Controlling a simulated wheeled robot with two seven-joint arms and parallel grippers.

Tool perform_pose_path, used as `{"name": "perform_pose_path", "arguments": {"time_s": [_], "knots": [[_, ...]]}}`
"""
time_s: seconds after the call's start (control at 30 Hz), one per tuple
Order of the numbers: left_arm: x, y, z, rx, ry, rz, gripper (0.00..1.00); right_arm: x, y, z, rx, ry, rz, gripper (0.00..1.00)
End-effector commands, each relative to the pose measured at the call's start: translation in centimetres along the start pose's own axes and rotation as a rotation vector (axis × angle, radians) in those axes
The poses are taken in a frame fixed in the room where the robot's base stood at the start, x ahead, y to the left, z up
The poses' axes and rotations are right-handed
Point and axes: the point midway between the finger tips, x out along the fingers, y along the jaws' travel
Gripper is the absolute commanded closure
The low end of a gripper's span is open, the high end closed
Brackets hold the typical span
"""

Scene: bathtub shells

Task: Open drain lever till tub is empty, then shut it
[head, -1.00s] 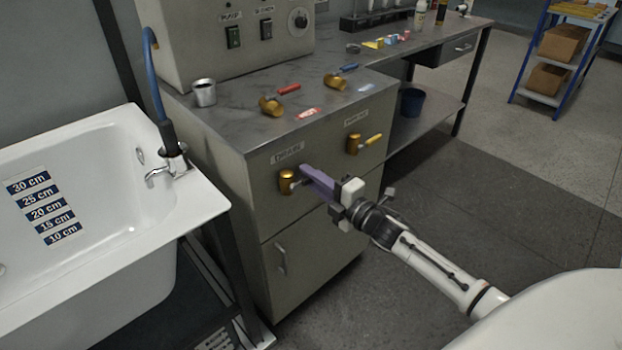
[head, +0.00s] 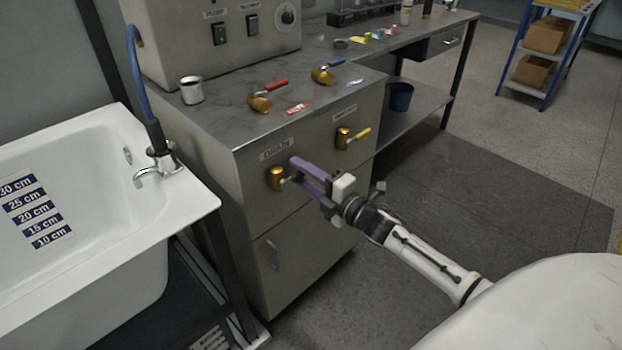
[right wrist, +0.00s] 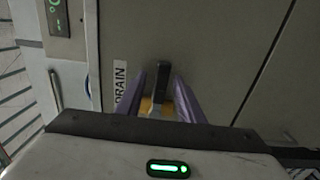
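The drain valve has a brass body (head: 277,179) on the cabinet front below the DRAIN label (head: 277,149). My right gripper (head: 296,171) is at this valve, its two purple fingers spread apart. In the right wrist view, the dark drain lever (right wrist: 158,88) stands between the fingers (right wrist: 158,92), with a gap on each side. The fingers partly hide the lever in the head view. The white tub (head: 110,262) is at the left, with depth labels (head: 30,213) from 10 to 30 cm. I cannot make out a water surface in it. My left gripper is out of view.
A yellow-handled valve (head: 345,137) sits right of the drain valve. Red-handled (head: 262,101) and blue-handled (head: 323,75) valves and a metal cup (head: 191,90) are on the cabinet top. A tap (head: 152,174) is on the tub rim.

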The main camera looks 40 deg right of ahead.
Motion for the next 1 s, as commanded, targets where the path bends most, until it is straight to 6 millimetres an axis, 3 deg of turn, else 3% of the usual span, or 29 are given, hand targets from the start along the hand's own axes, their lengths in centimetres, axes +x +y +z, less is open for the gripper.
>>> {"name": "perform_pose_path", "arguments": {"time_s": [0.53, 0.7, 1.0], "knots": [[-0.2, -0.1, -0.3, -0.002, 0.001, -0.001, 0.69, -8.9, -0.1, 0.0, -0.001, 0.000, -0.003, 0.66], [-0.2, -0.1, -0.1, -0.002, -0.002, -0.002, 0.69, -9.9, 0.0, 0.0, -0.003, 0.001, 0.000, 0.66], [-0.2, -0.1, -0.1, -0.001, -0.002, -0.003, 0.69, -9.9, 0.0, 0.0, -0.002, 0.000, 0.000, 0.66]]}}
